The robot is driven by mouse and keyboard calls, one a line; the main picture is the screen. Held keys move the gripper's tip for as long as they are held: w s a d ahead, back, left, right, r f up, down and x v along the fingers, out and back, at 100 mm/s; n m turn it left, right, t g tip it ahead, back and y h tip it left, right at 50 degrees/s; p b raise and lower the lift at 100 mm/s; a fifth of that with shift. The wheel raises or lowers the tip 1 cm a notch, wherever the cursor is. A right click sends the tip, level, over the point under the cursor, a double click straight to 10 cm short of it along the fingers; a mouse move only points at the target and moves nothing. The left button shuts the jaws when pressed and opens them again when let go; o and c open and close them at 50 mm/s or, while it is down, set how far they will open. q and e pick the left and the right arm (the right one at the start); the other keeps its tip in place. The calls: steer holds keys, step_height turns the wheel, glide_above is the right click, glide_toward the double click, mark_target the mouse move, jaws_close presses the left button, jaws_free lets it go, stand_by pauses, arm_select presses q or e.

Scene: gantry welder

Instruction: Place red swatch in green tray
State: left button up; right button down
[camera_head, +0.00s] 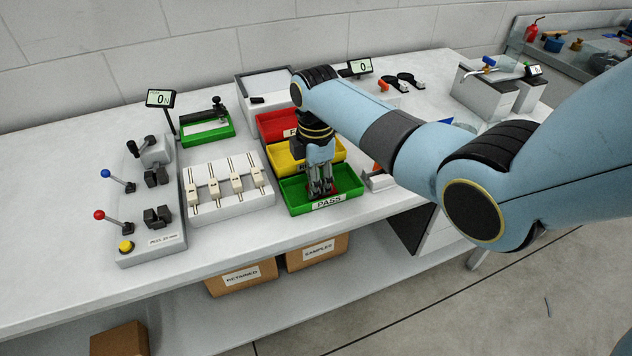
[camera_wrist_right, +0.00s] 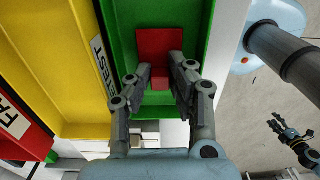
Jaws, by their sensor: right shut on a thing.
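The red swatch (camera_wrist_right: 160,45) is a flat red piece with a small red block (camera_wrist_right: 160,78) at its near end. My right gripper (camera_wrist_right: 160,80) is shut on the block, with the swatch extending beyond the fingertips over the green tray (camera_wrist_right: 118,30). In the head view, my right gripper (camera_head: 320,190) points down inside the green tray (camera_head: 296,208), labelled PASS. The fingers mostly hide the swatch there. I cannot tell whether it touches the tray floor. A dark jointed part, likely my left gripper (camera_wrist_right: 285,130), is small at the right of the wrist view.
A yellow tray (camera_head: 280,168) and a red tray (camera_head: 268,122) stand behind the green one. A white fixture with several sliders (camera_head: 228,190) is to the left, beside a lever station (camera_head: 150,215).

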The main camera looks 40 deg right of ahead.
steer(key=shift+f, duration=0.2)
steer(key=c, duration=1.5)
jaws_free()
step_height(320, 180, up, 12)
steer(key=shift+r+p, duration=0.15)
steer(key=shift+p, duration=0.25)
